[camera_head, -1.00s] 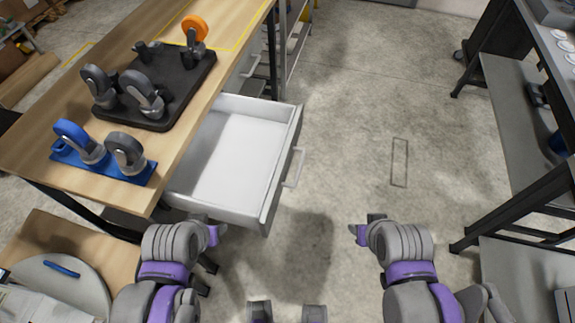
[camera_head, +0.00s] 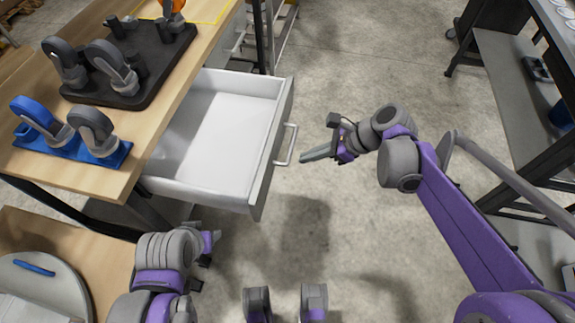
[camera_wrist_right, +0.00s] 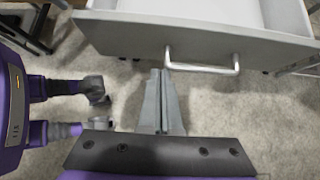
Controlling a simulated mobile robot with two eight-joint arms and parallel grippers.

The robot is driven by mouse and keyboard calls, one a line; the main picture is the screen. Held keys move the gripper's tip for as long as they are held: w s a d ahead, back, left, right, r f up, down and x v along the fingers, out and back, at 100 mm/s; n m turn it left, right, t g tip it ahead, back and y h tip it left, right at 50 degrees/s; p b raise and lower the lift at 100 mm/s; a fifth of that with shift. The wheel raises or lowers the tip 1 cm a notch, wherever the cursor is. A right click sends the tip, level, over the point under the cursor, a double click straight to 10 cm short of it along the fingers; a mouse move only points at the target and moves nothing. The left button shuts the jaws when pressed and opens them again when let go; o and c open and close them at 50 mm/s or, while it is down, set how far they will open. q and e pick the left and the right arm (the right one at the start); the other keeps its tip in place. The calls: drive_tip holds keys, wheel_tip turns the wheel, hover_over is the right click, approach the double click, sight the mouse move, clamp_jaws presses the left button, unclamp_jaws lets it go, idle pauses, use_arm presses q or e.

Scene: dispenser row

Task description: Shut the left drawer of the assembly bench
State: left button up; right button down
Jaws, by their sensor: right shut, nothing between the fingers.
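The left drawer (camera_head: 222,135) of the assembly bench (camera_head: 150,110) is pulled out, white and empty inside. Its grey front with a bar handle (camera_head: 286,145) faces right. My right gripper (camera_head: 304,160) is shut and empty, its fingertips pointing at the drawer front, a short gap from the handle. In the right wrist view, the closed fingers (camera_wrist_right: 161,75) point at the drawer front (camera_wrist_right: 200,48), just left of the handle (camera_wrist_right: 202,68). My left gripper (camera_head: 213,242) is low in front of the bench, below the drawer's near corner; its jaws are unclear.
Casters stand on a black plate (camera_head: 130,85) and a blue plate (camera_head: 75,145) on the bench top. A dark shelf unit (camera_head: 515,110) stands at the right. Clear concrete floor (camera_head: 350,65) lies between the bench and the shelf.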

drive_tip(key=b, duration=0.1)
approach(272, 169)
drive_tip(key=x, duration=0.5)
drive_tip(key=shift+s+a+f, duration=0.1)
drive_tip(key=shift+s+a, duration=0.05)
drive_tip(key=shift+a, duration=0.2)
drive_tip(key=shift+a, duration=0.1)
drive_tip(key=w+a, duration=0.2)
drive_tip(key=a, duration=0.7)
drive_tip(key=w+a, duration=0.3)
drive_tip(key=a, duration=0.7)
drive_tip(key=w+a, duration=0.2)
drive_tip(key=a, duration=0.7)
drive_tip(key=shift+w+a+b, duration=0.2)
drive_tip(key=shift+w+b, duration=0.1)
drive_tip(key=shift+w+a, duration=0.2)
drive_tip(key=shift+a, duration=0.5)
drive_tip(key=shift+r, duration=0.2)
